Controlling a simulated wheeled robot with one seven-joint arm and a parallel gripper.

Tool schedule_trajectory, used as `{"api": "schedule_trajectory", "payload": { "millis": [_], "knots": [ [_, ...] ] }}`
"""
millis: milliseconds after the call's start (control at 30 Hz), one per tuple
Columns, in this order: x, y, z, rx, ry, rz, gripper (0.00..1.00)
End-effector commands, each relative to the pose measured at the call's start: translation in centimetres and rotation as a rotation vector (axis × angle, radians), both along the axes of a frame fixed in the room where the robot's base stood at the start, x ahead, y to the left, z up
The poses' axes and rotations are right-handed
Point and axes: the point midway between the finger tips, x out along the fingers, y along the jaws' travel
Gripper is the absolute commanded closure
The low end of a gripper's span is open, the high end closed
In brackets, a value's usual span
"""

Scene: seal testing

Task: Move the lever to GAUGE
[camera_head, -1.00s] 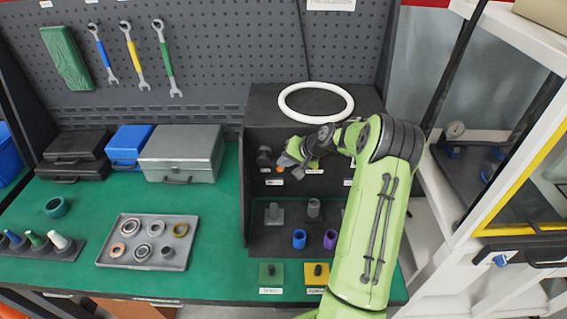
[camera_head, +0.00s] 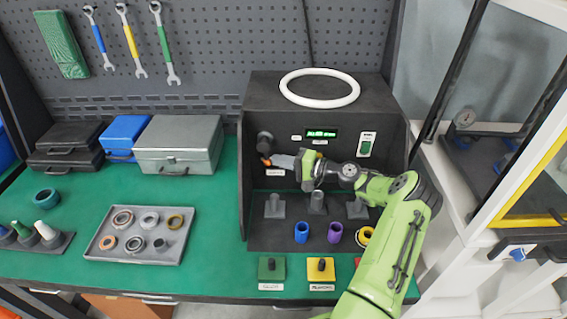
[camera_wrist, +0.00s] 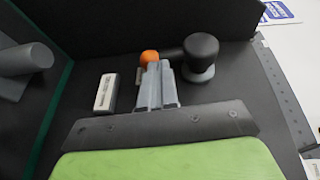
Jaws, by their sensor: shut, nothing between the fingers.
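The lever is on the back wall of the black test box, at its left end. It has a dark round hub (camera_head: 265,143) and an orange tip (camera_head: 266,162), which points down from the hub. In the wrist view the hub (camera_wrist: 201,55) is right of the orange tip (camera_wrist: 149,58). My gripper (camera_head: 279,160) is shut and empty, just right of the orange tip. Its fingertips (camera_wrist: 157,68) overlap the tip's edge in the wrist view; I cannot tell whether they touch. A white label (camera_head: 275,171) is below the lever, its text unreadable.
A lit green display (camera_head: 321,134) and a switch panel (camera_head: 366,144) are on the same wall. Grey fixtures, a blue ring (camera_head: 301,232) and a purple ring (camera_head: 335,232) stand below. A white ring (camera_head: 319,88) lies on the box top. The box's left side wall is close to the lever.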

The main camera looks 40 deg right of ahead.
Motion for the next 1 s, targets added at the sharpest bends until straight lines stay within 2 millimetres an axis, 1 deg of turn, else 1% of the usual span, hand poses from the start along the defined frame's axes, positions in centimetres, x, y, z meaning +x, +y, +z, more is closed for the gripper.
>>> {"api": "schedule_trajectory", "payload": {
  "millis": [233,833,933,1000],
  "knots": [
    [0.3,0.3,-0.4,-0.004,0.001,0.0,1.0],
    [0.3,0.4,-0.4,-0.005,0.003,0.0,1.0],
    [-0.4,-0.1,-0.3,-0.006,0.003,-0.002,1.0],
    [-1.4,-0.8,-0.2,-0.006,0.004,-0.004,1.0]
  ]
}}
